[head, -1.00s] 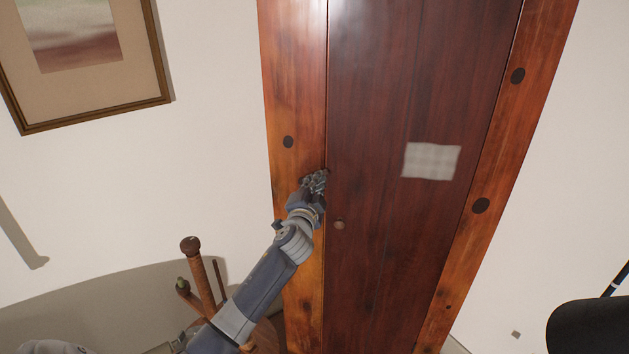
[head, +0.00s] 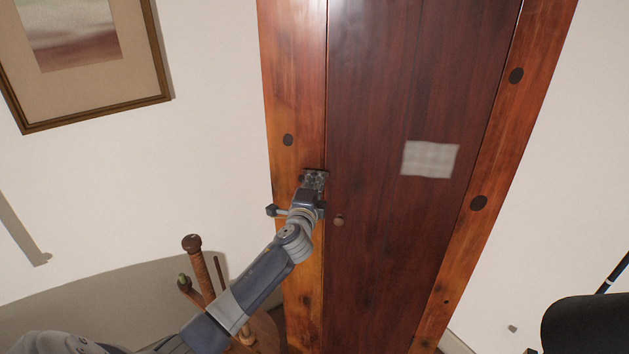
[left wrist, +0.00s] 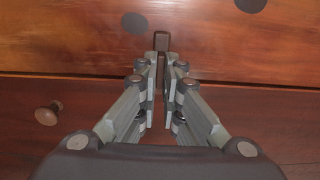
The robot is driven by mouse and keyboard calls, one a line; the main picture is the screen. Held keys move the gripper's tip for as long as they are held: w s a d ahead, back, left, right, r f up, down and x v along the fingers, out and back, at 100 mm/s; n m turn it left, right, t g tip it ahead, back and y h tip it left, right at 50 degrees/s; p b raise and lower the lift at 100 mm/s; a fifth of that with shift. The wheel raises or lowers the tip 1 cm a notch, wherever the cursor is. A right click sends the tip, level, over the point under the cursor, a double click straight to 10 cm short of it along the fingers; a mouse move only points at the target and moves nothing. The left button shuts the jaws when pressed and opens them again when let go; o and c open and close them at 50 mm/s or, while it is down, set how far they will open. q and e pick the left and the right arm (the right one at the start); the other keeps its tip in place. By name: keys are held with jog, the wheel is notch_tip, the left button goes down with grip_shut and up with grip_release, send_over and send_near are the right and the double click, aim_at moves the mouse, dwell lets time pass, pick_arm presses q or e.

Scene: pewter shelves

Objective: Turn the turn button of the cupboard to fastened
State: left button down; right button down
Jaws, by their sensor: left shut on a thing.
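The cupboard (head: 420,80) stands ahead, with a dark red door and an orange-brown frame. My left gripper (head: 314,180) is at the seam between the door and its left frame post. In the left wrist view, the gripper (left wrist: 160,85) is shut on the turn button (left wrist: 161,42), a small dark bar between the fingers. One end shows over the lighter frame, and the bar appears to run across the seam toward the door. Its other end is partly hidden by the fingers. The round door knob (head: 339,220) is just below and right of the gripper. My right gripper is not in view.
A wooden chair or stool (head: 200,265) stands at lower left, close to my left arm. A framed picture (head: 90,112) hangs on the left wall. A pale square (head: 430,159) is on the door. A dark rounded object (head: 590,325) is at lower right.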

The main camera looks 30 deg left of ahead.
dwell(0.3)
pick_arm(q)
jog(key=c, duration=1.8)
grip_release()
jog(key=shift+o, duration=0.2)
jog(key=v, duration=1.2)
jog(key=shift+f, duration=0.1)
